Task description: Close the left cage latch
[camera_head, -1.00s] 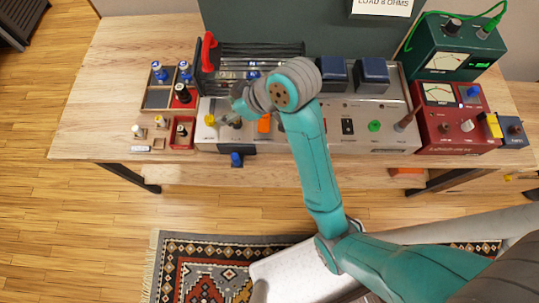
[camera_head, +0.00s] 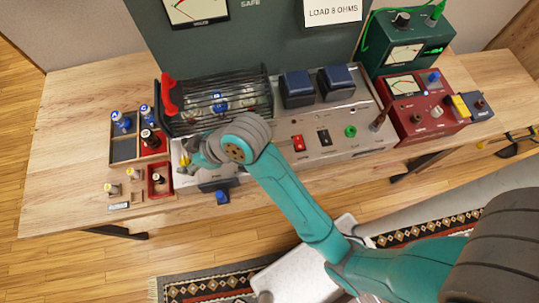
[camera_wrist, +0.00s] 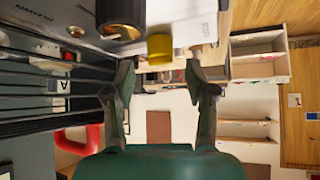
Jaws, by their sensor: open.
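The black wire cage (camera_head: 222,96) sits on the left part of the grey amplifier, with bulbs behind its bars. The left cage latch (camera_head: 168,95) is a red lever standing up at the cage's left end. A red piece, likely the same latch, shows in the wrist view (camera_wrist: 85,140), at lower left beside the dark bars. My gripper (camera_head: 192,155) is in front of the cage, over the amplifier's left front. In the wrist view its two fingers (camera_wrist: 160,74) are apart with nothing held; a yellow knob (camera_wrist: 160,48) shows beyond the gap.
A dark tray (camera_head: 122,148) with bottles and small parts stands left of the amplifier. Two dark blue transformers (camera_head: 297,88) stand right of the cage. A red meter box (camera_head: 420,108) and green meter box (camera_head: 408,55) are at the right. Bare bench lies far left.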

